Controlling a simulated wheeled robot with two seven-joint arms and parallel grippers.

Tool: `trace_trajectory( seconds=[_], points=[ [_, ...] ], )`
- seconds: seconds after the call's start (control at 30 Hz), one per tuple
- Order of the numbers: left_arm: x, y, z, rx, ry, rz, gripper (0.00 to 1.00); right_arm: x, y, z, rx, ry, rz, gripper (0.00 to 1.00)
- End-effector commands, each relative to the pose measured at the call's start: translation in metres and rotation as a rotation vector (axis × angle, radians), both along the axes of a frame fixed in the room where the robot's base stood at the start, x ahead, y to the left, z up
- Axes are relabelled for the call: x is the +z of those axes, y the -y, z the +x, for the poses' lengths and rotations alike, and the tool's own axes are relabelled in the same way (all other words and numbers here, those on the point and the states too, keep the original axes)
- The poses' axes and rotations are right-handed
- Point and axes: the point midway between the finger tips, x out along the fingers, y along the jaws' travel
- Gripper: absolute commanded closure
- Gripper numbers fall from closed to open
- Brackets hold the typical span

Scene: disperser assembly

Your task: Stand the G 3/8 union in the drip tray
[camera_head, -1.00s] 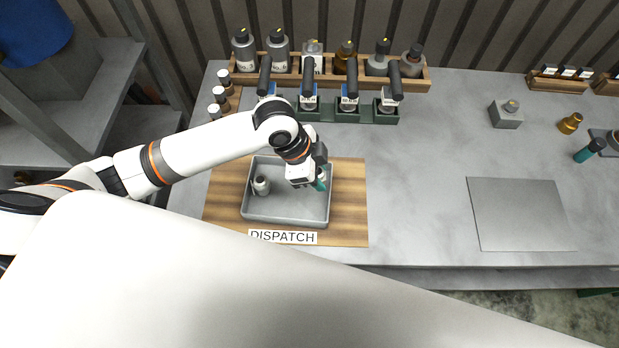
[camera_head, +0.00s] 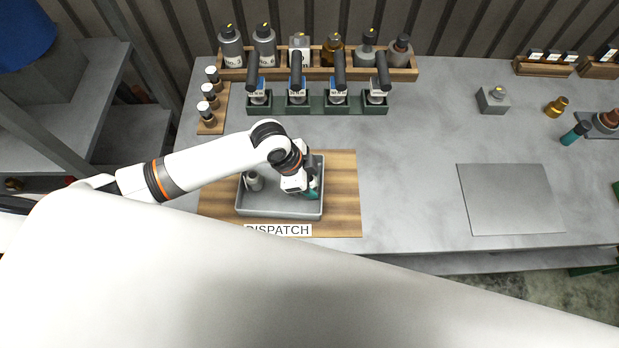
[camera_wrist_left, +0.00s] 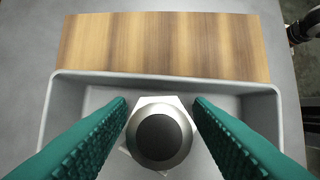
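The drip tray (camera_head: 240,207) is a shallow grey tray on a wooden board; its wall also shows in the left wrist view (camera_wrist_left: 250,92). My left gripper (camera_head: 312,190) is low over the tray's right half. In the left wrist view its teal ribbed fingers (camera_wrist_left: 160,120) closely flank the G 3/8 union (camera_wrist_left: 160,103), a metal hex piece with a round, dark end facing the camera. The fingers appear shut on it. Its lower end is hidden, so I cannot tell whether it touches the tray floor. My right gripper is out of view.
A grey fitting (camera_head: 254,181) stands in the tray's left part. The wooden board (camera_head: 343,200) carries a DISPATCH label (camera_head: 280,230). Behind are a green rack (camera_head: 318,104) and a wooden bottle rack (camera_head: 400,73). A flat grey plate (camera_head: 510,198) lies right, with clear bench between.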

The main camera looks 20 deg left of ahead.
Motion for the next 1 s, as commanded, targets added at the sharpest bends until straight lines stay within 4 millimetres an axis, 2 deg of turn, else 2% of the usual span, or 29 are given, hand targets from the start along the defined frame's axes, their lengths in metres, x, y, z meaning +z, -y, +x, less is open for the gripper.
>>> trace_trajectory(
  seconds=[0.3,0.47,0.8,1.0],
  points=[
    [0.001,0.0,0.0,0.0,0.0,0.0,0.44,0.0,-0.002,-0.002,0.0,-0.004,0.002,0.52],
    [0.011,-0.004,0.0,0.001,0.002,0.0,0.44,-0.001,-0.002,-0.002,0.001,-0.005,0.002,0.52],
    [0.075,-0.029,-0.008,0.0,0.004,0.001,0.44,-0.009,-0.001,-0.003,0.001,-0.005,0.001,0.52],
    [0.104,-0.04,-0.012,0.0,0.001,0.0,0.44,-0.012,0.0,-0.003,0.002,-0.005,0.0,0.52]
  ],
)
